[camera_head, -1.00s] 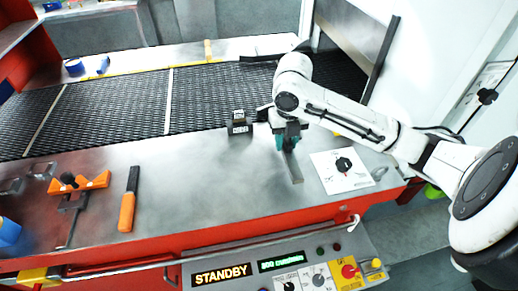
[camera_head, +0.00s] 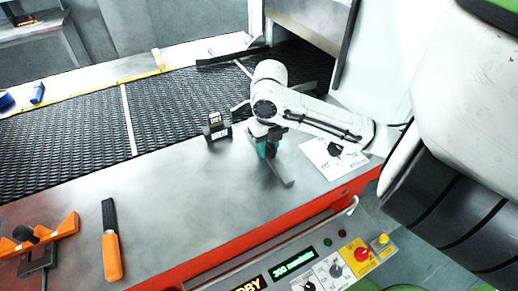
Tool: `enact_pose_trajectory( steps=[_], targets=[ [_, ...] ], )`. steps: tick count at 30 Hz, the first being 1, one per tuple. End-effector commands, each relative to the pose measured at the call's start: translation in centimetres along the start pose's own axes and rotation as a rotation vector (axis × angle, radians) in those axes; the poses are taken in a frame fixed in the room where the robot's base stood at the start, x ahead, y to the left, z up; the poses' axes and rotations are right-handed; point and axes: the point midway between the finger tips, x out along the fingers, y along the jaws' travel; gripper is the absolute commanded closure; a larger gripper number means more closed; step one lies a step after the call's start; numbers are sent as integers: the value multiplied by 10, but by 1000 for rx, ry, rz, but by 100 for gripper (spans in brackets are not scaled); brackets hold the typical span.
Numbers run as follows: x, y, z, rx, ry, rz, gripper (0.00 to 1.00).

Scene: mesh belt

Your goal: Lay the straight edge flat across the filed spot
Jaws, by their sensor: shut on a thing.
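My gripper (camera_head: 266,150), with teal fingers, is low over the steel table edge at the right. It is shut on a grey metal bar, the straight edge (camera_head: 281,174), whose lower end sticks out below the fingers toward the front. The fingers and wrist hide its upper part. I cannot tell whether the bar touches the table. The dark mesh belt (camera_head: 70,128) lies behind, with pale strips across it. I cannot make out the filed spot.
A small black block-like device (camera_head: 217,128) stands left of my gripper at the belt edge. An orange-handled file (camera_head: 111,243) and an orange clamp-like tool (camera_head: 40,236) lie at the left. A white card with a black knob (camera_head: 332,155) lies right. The middle steel surface (camera_head: 165,195) is clear.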

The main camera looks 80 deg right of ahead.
Motion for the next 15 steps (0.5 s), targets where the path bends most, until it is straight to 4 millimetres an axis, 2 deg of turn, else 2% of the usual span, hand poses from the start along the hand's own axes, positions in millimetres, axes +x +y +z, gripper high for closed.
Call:
enact_pose_trajectory(
  steps=[10, 11, 15],
  targets=[
    [3, 0, 0, 0, -2, -1, 100],
    [2, 0, 0, 0, -1, 0, 67],
    [2, 0, 0, 0, 0, 0, 53]
  ],
)
